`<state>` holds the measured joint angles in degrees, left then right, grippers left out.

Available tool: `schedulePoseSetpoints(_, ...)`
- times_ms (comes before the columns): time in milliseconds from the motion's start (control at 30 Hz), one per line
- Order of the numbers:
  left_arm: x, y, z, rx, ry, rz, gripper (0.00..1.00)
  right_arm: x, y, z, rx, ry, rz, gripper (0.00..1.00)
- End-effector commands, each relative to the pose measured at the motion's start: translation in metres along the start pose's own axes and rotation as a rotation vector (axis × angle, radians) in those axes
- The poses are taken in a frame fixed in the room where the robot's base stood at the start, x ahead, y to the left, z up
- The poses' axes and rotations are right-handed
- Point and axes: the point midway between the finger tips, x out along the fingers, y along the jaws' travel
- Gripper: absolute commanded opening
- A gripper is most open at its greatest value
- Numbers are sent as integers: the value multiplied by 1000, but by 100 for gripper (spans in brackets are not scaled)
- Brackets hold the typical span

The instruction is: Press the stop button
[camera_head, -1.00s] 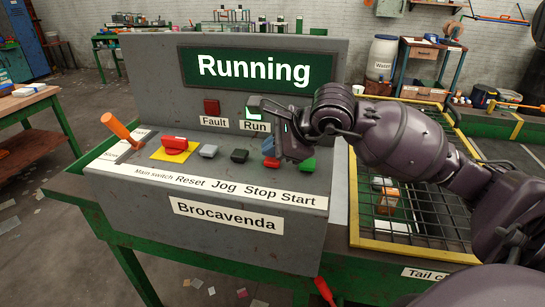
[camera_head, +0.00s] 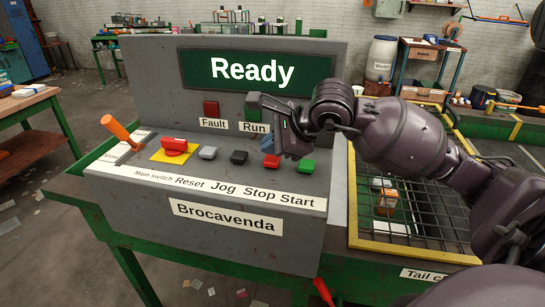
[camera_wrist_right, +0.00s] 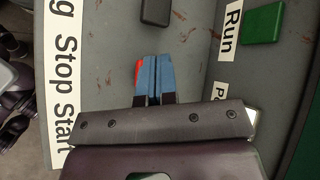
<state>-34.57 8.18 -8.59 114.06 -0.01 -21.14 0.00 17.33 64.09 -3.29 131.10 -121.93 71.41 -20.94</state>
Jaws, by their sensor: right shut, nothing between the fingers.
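The red stop button (camera_head: 271,161) sits on the sloped grey console, above the printed word Stop. My right gripper (camera_head: 267,149) is shut and empty, with its blue fingertips just behind and above that button. In the right wrist view the shut blue fingers (camera_wrist_right: 153,78) cover most of the stop button (camera_wrist_right: 138,72), leaving a red sliver at their left. I cannot tell whether they touch it. The display (camera_head: 254,71) reads "Ready". The Run lamp (camera_wrist_right: 263,24) is dark green. My left gripper is not in view.
The green start button (camera_head: 307,166) is close on the right, and the black jog button (camera_head: 239,157) on the left. A yellow-framed mesh guard (camera_head: 400,243) lies right.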

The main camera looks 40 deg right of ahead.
Motion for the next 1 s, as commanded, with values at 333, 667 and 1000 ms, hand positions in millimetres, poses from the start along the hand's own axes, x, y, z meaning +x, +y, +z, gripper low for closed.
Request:
schedulePoseSetpoints(333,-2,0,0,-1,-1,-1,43,-3,-2,2,0,0,0,0)
schedulePoseSetpoints(667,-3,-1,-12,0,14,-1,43,-14,-11,10,-2,-1,-5,0)
schedulePoseSetpoints(1000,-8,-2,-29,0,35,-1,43,-33,-25,24,-1,-1,-4,0)
